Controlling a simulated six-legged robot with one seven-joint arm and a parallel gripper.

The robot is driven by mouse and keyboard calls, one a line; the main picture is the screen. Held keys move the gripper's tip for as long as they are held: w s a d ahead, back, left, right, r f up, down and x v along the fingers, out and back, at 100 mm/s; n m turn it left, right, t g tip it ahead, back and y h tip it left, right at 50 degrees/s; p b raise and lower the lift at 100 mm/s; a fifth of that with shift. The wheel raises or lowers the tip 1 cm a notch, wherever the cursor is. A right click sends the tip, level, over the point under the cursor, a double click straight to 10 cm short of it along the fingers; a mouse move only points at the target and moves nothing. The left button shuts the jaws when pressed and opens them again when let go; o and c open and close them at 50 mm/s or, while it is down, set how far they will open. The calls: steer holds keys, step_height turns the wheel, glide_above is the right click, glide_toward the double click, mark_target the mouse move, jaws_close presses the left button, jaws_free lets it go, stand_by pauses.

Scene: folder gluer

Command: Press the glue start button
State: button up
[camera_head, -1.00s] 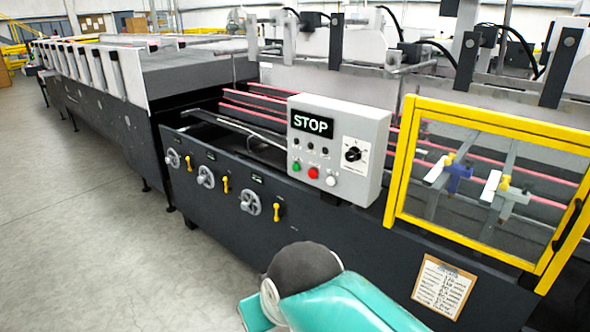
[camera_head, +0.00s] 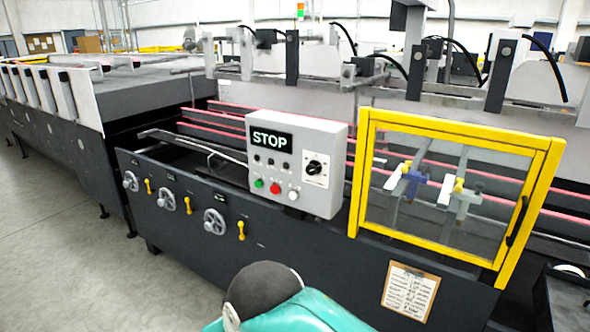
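A light grey control box (camera_head: 326,198) is mounted on the front of the dark folder gluer (camera_head: 290,268), near the middle of the view. It has a black STOP display (camera_head: 270,139), several small dark knobs, and a round black selector (camera_head: 314,168) on a white plate. Along its lower edge are a green button (camera_head: 259,183), a red button (camera_head: 275,188) and a white button (camera_head: 293,195). Their labels are too small to read. My teal and dark arm (camera_head: 270,300) shows at the bottom, below the box and apart from it. My gripper is not in view.
A yellow-framed guard door (camera_head: 455,130) stands right of the box. A clipboard (camera_head: 409,291) hangs below it. Handwheels (camera_head: 168,200) and yellow levers (camera_head: 186,205) line the front panel at left. Grey floor (camera_head: 60,250) is open at left. A dark box-like object (camera_head: 565,305) stands at lower right.

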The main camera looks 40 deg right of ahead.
jaws_close()
stand_by(1.6)
